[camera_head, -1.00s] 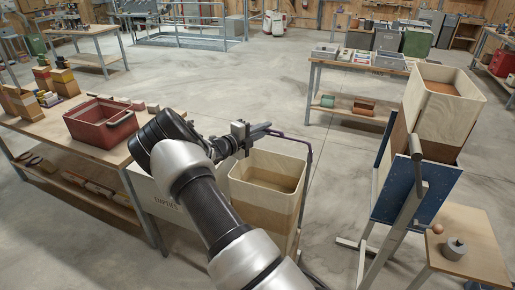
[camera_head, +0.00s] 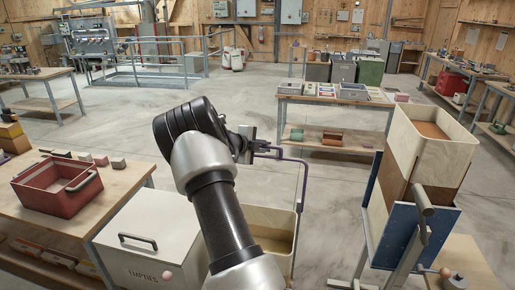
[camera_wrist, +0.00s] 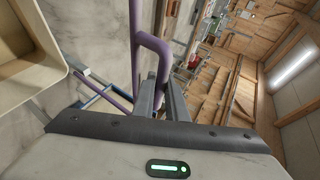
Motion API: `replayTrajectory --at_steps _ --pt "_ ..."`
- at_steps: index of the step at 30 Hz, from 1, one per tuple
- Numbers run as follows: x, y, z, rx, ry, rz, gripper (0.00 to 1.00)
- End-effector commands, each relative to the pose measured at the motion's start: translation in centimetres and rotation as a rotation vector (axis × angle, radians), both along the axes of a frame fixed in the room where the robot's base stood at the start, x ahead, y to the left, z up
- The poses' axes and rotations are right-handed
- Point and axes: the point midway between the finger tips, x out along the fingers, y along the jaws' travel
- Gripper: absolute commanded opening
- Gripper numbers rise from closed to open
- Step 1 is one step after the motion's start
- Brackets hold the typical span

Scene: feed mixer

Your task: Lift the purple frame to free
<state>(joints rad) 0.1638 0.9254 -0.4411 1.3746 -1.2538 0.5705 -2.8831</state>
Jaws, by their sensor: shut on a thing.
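The purple frame (camera_head: 304,178) is a thin bent tube in the head view. Its top bar runs right from my gripper (camera_head: 262,148), and its upright drops along the right side of a tan open bin (camera_head: 268,218). In the wrist view the purple tube (camera_wrist: 153,42) passes between my gripper's fingers (camera_wrist: 163,98), which are shut on it. The frame's lower end is hidden behind the bin's corner, so I cannot tell whether it touches the floor.
A white lidded box marked EMPTIES (camera_head: 150,240) stands left of the bin. A red crate (camera_head: 57,187) sits on the left bench. A tall bin in a blue stand (camera_head: 403,235) is at right. Open floor (camera_head: 335,185) lies between.

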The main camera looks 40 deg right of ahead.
Motion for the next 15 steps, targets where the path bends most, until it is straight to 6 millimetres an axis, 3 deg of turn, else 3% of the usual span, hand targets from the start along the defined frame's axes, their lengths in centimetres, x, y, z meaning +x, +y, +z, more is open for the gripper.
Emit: replayTrajectory --at_steps 12,13,15 --pt "-0.12 0.01 -0.51 0.012 0.011 0.004 0.00" --pt "-0.12 0.00 -0.53 0.012 0.011 0.004 0.14" --pt "-0.12 0.00 -0.52 0.012 0.010 0.004 0.26"
